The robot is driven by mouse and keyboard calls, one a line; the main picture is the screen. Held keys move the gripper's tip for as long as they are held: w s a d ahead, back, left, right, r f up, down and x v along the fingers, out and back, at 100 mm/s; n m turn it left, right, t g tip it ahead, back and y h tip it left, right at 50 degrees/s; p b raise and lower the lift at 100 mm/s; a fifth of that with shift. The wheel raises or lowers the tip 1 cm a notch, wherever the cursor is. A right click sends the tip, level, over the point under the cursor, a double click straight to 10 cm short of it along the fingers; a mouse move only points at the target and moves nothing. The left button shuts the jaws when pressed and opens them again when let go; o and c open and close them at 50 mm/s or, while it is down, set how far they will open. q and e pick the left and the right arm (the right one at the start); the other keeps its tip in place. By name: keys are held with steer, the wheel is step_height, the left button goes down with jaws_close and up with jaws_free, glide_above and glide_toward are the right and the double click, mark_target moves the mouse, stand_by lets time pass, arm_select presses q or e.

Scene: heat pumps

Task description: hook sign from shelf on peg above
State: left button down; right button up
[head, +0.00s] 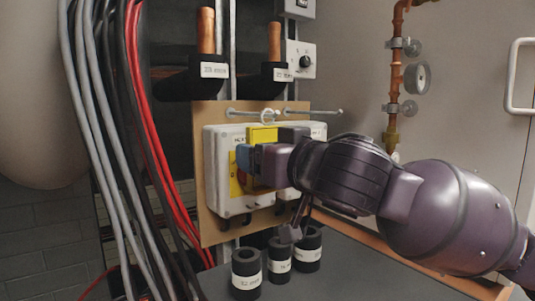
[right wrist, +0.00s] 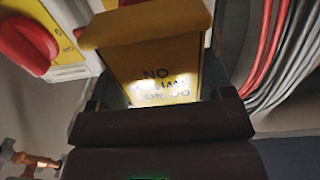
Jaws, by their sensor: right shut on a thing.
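My right gripper (head: 250,160) reaches in from the right and is shut on the yellow sign (head: 262,134), in front of the grey-white switch boxes. In the head view the gripper hides much of the sign. I cannot tell whether the sign touches a peg. My left gripper is not in view.
The brown board (head: 215,228) carries the switch boxes (head: 222,142); a red knob (right wrist: 28,45) shows in the right wrist view. Grey, black and red cables (head: 150,120) hang at the left. Black labelled cylinders (head: 246,275) stand below on a dark surface (head: 350,275).

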steer(key=o, duration=0.9)
